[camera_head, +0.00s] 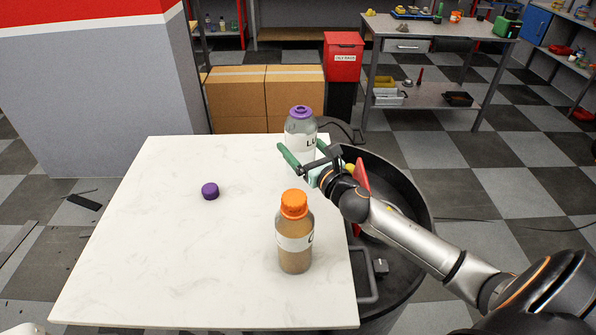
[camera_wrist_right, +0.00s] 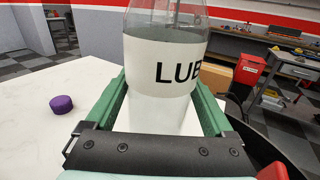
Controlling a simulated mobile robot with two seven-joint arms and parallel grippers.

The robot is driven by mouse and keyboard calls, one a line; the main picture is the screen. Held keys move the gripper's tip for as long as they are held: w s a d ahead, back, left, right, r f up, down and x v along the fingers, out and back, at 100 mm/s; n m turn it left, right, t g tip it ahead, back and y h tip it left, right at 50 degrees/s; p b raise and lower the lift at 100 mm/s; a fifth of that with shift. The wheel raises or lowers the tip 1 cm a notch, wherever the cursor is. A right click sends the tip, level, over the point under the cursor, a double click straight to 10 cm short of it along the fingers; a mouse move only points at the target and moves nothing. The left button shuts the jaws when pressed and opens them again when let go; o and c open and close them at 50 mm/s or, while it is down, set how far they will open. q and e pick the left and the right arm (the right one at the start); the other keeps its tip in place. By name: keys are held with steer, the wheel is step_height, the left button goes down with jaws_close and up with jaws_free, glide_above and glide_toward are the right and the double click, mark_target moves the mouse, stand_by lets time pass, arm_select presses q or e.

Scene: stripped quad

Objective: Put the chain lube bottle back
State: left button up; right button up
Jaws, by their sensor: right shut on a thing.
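The lube bottle (camera_head: 299,127) is a clear bottle with a white label and a purple top, near the far right corner of the white table. In the right wrist view its label, reading "LUB", fills the middle (camera_wrist_right: 165,68). My right gripper (camera_head: 304,156) is shut on the bottle, with green fingers (camera_wrist_right: 165,112) on both sides of it. The bottle looks upright; whether its base touches the table is hidden. My left gripper is not in view.
An orange-capped brown bottle (camera_head: 294,243) stands near the table's right edge. A loose purple cap (camera_head: 210,191) lies on the white table (camera_head: 150,250). A dark round bin (camera_head: 415,190) stands right of the table. A grey workbench (camera_head: 440,28) and red bin (camera_head: 343,60) are behind.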

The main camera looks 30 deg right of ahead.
steer(key=shift+f+b, duration=0.8)
steer(key=shift+f, duration=2.05)
steer(key=shift+f, duration=0.2)
steer(key=o, duration=1.5)
steer(key=shift+r, duration=0.1)
steer(key=shift+s, duration=0.15)
steer(key=s, duration=0.6)
steer(key=s+b, duration=0.1)
steer(key=s, duration=0.3)
steer(key=shift+s+a, duration=0.1)
steer(key=shift+a, duration=0.15)
steer(key=shift+s+r, duration=0.1)
steer(key=shift+s, duration=0.65)
